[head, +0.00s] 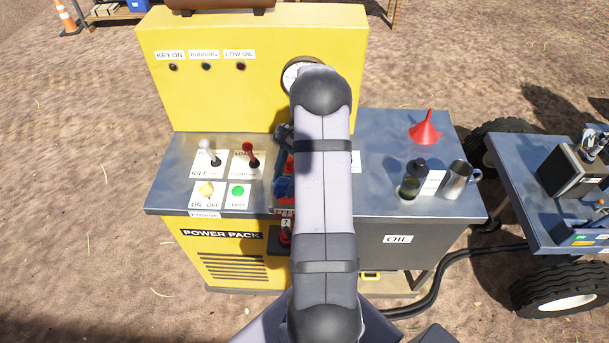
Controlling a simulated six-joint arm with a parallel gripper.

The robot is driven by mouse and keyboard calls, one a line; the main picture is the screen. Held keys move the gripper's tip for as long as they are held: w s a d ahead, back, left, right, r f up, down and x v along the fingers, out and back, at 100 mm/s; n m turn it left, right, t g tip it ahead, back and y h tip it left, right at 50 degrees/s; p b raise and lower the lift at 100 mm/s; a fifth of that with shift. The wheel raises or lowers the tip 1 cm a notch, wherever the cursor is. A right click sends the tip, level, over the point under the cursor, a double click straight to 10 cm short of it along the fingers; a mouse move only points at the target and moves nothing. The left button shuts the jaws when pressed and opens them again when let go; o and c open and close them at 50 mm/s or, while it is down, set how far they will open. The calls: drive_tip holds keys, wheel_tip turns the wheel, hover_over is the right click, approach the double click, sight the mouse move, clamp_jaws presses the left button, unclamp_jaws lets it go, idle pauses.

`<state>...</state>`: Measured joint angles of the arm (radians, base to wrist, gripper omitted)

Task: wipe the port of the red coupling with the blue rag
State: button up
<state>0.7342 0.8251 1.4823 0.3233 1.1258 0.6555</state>
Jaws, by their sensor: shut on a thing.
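My arm reaches over the middle of the power pack and hides much of what lies behind it. My gripper (284,172) shows only in part at the arm's left edge, pointing down over the gap between the control panel and the oil side. It is shut on the blue rag (283,189), of which a small patch shows. Red parts show close to the rag and just below it, and one may be the red coupling (286,236) by a label reading 7. I cannot tell whether the rag touches its port, which is hidden.
The yellow power pack (240,70) carries levers and buttons at left. A red funnel (426,128), a dark bottle (411,182) and a metal jug (457,180) stand on the oil side's top (385,125). A wheeled cart (530,190) stands at right, with a black hose (440,285) nearby.

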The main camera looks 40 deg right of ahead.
drive_tip(key=w+m+t+p, duration=0.1)
drive_tip(key=m, duration=0.2)
drive_tip(key=w+r+m+t+h+p, duration=0.1)
drive_tip(key=w+m, duration=0.1)
drive_tip(key=m, duration=0.1)
drive_tip(key=w+a+r+m+t+p, duration=0.1)
drive_tip(key=m+p, duration=0.1)
drive_tip(key=m, duration=0.1)
drive_tip(key=shift+w+a, duration=0.1)
drive_tip(key=shift+w, duration=0.1)
